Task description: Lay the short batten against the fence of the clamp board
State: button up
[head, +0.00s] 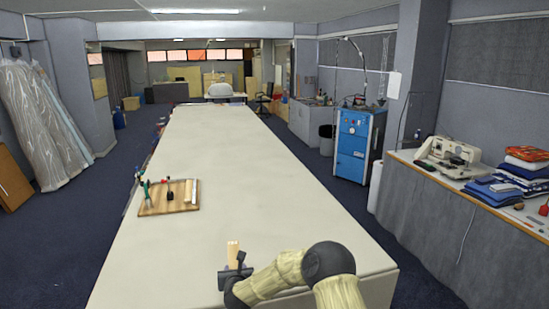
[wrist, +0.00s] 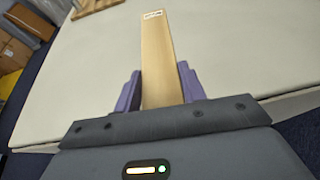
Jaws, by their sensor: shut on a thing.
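The short batten (head: 233,253) is a pale wooden strip, gripped over the near right part of the table. In the wrist view the batten (wrist: 156,48) runs away from me between the two purple fingers of my gripper (wrist: 160,88), with a small printed label near its far end. My gripper (head: 236,273) is shut on it. The clamp board (head: 160,208) lies farther off to the left, a wooden board with green, red and black clamps on top. A pale strip (head: 194,190) runs along its right side; I cannot tell whether this is the fence.
The long cloth table (head: 215,145) is mostly bare, with free room between my gripper and the board. A side bench (head: 440,185) with a sewing machine and folded fabrics stands to the right. A blue cabinet (head: 355,145) stands behind it.

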jog(key=s+d+f+m+h, duration=0.1)
jog(key=s+d+f, duration=0.3)
jog(key=d, duration=0.5)
jog(key=s+d+f, duration=0.2)
jog(key=d+f, duration=0.4)
jog(key=d, duration=0.2)
jog(key=s+d+f+m+h, duration=0.1)
jog(key=s+d, duration=1)
jog(key=s, duration=0.1)
notch_tip(320, 180, down, 8)
jog(key=b, duration=0.7)
jog(key=shift+s+r+h, duration=0.15)
jog(key=shift+s+h, duration=0.15)
jog(key=shift+s, duration=0.05)
jog(key=shift+d, duration=0.1)
jog(key=s+f, duration=0.4)
jog(key=f, duration=0.1)
jog(key=shift+s+f, duration=0.2)
jog(key=shift+f, duration=0.05)
